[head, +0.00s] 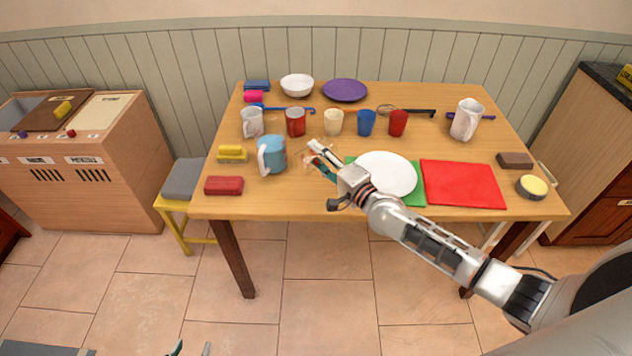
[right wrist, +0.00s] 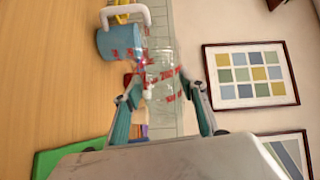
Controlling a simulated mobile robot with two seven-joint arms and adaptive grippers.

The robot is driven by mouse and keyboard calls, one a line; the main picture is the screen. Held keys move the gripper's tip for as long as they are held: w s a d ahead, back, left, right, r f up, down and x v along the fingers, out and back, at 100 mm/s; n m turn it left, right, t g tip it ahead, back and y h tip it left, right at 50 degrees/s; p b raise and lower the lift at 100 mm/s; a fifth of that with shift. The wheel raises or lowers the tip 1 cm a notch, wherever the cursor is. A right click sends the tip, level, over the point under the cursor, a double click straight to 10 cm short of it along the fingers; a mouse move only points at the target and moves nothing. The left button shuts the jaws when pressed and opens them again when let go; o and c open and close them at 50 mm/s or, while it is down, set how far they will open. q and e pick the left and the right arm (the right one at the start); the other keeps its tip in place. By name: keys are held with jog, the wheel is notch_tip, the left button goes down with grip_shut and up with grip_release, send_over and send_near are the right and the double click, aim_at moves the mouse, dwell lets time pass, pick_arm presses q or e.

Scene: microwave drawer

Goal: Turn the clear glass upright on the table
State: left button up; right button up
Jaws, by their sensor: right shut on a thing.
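The clear glass (right wrist: 163,75) with red lettering is between the two fingers of my right gripper (right wrist: 160,92) in the right wrist view. The fingers are shut on it. In the head view the glass (head: 307,160) is small and hard to make out at the tip of my right gripper (head: 318,161), over the table (head: 300,202), just right of the blue mug. I cannot tell clearly whether it touches the table or how far it is tilted. My left gripper (head: 191,349) shows only its fingertips at the bottom edge, apart and empty.
The blue pitcher-like mug (head: 272,155) is close left of the glass. A white plate (head: 386,175) on a green mat lies right, beside a red mat (head: 461,184). Several cups, including a red one (head: 296,121), stand behind. The front strip of table is mostly clear.

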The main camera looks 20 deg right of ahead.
jog(key=shift+m, duration=0.8)
jog(key=m+b, duration=0.1)
jog(key=m, duration=0.4)
jog(key=shift+m, duration=0.3)
jog(key=shift+m, duration=0.3)
